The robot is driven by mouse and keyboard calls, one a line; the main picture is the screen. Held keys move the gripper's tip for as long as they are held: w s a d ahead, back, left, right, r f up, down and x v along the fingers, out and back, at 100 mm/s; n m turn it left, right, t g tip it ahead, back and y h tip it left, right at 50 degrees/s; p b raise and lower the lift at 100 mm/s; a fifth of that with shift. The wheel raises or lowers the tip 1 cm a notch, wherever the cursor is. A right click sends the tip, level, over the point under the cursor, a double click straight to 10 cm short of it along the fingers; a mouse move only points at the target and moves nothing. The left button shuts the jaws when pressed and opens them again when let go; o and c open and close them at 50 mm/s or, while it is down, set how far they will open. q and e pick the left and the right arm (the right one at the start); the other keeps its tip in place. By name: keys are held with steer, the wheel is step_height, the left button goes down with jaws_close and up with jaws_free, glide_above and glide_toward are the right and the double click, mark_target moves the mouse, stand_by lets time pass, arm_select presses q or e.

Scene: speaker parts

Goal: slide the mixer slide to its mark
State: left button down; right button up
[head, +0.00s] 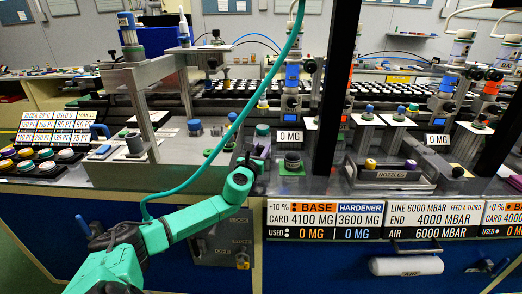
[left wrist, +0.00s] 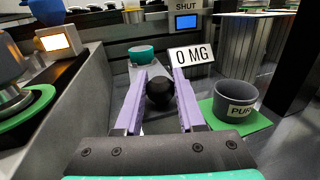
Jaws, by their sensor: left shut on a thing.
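My left gripper (head: 258,152) reaches in over the bench from below. In the left wrist view its two purple fingers (left wrist: 160,95) are closed on a round black knob (left wrist: 159,90), which I take to be the mixer slide's knob. The knob sits over a flat grey strip running away toward a teal cup (left wrist: 141,54). The slide's body is mostly hidden by the fingers and palm, and I cannot make out its mark. In the head view the gripper hides the knob. My right gripper is not in view.
A grey cup (left wrist: 233,99) stands on a green pad (left wrist: 242,126) right of the fingers. A "0 MG" sign (left wrist: 192,56) stands just beyond. A grey wall (left wrist: 62,107) rises close on the left. A nozzle tray (head: 390,172) lies further right.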

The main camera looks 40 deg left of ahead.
arm_select(q)
steer(key=c, duration=0.5)
jaws_free()
steer(key=v, duration=0.6)
steer(key=shift+s+d+p, duration=0.1)
steer(key=shift+s+p, duration=0.1)
steer(key=shift+p, duration=0.1)
steer(key=p+v, duration=0.2)
steer(key=v, duration=0.5)
steer(key=shift+s+f, duration=0.1)
steer(key=shift+s+d, duration=0.25)
steer(key=shift+s, duration=0.25)
